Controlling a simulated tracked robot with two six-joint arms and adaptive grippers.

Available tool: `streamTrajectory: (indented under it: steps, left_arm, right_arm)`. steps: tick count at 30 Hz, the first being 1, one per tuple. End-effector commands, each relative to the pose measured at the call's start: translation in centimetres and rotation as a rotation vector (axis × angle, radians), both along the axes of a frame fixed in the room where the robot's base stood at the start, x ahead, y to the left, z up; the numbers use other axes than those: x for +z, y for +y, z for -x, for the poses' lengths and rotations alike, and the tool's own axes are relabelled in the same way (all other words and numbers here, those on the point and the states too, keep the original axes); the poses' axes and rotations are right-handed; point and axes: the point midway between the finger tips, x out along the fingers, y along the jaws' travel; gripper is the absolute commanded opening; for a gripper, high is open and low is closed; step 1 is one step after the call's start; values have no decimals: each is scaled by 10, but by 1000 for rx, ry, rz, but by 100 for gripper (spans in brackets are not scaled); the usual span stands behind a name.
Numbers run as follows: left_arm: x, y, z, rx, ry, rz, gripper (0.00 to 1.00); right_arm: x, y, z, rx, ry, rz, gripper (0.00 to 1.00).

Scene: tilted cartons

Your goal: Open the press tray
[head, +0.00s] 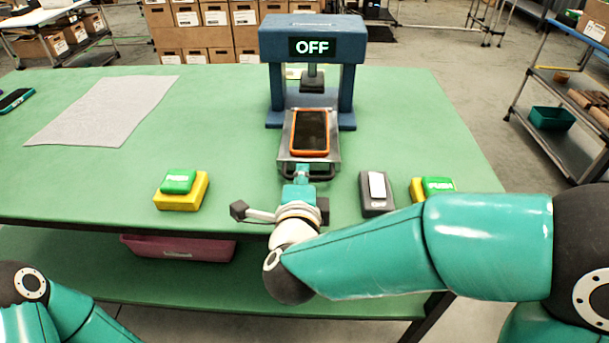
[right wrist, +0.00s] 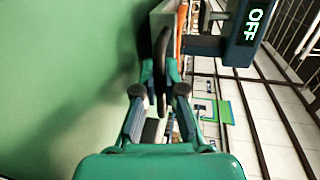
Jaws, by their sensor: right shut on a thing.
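The blue press (head: 313,24) stands at the back middle of the green table and its display reads OFF. Its metal tray (head: 309,159) sticks out in front of the press legs. A phone in an orange case (head: 310,131) lies on the tray, in front of the press head (head: 313,82). A dark handle (head: 323,177) is on the tray's front edge. My right gripper (head: 302,172) is shut on this handle. In the right wrist view, the handle (right wrist: 161,48) runs between the fingers (right wrist: 160,78). My left gripper is out of view; only part of that arm shows at lower left.
Green push buttons on yellow bases stand at left (head: 180,188) and right (head: 438,188), the right one partly behind my arm. A grey rocker switch (head: 376,192) stands right of the gripper. A grey cloth (head: 105,110) lies at left. A pink bin (head: 180,248) is below.

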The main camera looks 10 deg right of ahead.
Motion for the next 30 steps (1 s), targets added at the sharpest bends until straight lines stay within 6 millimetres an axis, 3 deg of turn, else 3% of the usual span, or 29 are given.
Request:
streamTrajectory:
  steps: [1, 2, 6, 19, 30]
  left_arm:
    - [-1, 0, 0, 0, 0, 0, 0]
    - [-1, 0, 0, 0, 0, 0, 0]
    - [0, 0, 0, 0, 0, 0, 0]
    - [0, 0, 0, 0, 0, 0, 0]
    - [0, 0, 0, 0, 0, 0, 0]
  right_arm:
    - [-5, 2, 1, 9, 12, 1, 0]
    - [-5, 2, 1, 9, 12, 1, 12]
    - [-4, 1, 1, 6, 9, 1, 35]
    - [0, 1, 6, 0, 3, -1, 35]
    - [11, 16, 57, 3, 3, 0, 35]
